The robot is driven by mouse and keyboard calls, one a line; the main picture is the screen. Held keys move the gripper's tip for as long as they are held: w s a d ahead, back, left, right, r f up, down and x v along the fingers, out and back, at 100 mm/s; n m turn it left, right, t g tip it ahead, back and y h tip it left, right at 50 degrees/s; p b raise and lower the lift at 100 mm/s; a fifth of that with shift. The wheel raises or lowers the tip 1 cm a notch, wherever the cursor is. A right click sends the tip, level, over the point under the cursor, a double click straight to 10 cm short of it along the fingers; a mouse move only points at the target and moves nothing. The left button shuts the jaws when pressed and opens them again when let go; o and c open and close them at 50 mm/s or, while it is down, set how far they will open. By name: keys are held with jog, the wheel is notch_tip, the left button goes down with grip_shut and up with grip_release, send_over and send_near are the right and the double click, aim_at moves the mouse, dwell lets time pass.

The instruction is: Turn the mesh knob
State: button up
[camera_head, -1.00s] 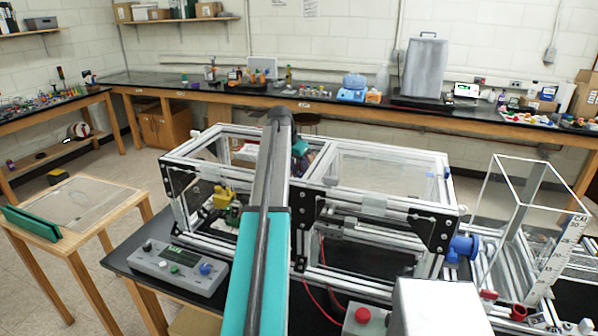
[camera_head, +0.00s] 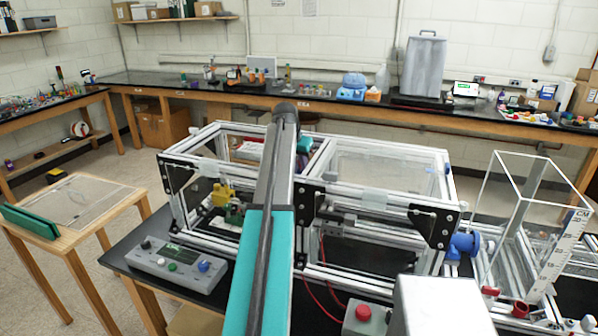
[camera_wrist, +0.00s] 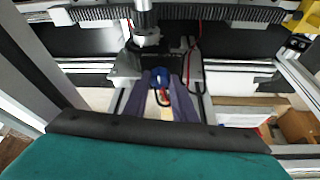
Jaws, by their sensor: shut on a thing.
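My gripper (camera_wrist: 158,88) shows in the wrist view as two dark bluish-grey fingers pointing up the picture. It is shut on a small blue knob (camera_wrist: 158,76) between the fingertips. The knob sits below a metal shaft and a grey block (camera_wrist: 127,66) on the extrusion frame. A small red part (camera_wrist: 163,97) shows just below the knob. I cannot tell how far the knob is turned. In the head view, my arm crosses the middle of the extrusion frame (camera_head: 375,205), and the gripper and held knob are hidden.
A toothed rack (camera_wrist: 210,13) crosses the top of the wrist view. A grey control box (camera_head: 175,268) with knobs stands left of my arm. A yellow part (camera_head: 221,194) is inside the frame's left bay. A blue fitting (camera_head: 464,244) and clear box (camera_head: 540,220) are at right.

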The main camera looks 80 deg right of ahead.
jog(key=shift+n, duration=0.4)
jog(key=o, duration=1)
jog(key=shift+o, duration=0.2)
jog(key=shift+r, duration=0.2)
jog(key=b+v, duration=0.4)
jog(key=v, duration=0.9)
jog(key=shift+s+a+r, duration=0.2)
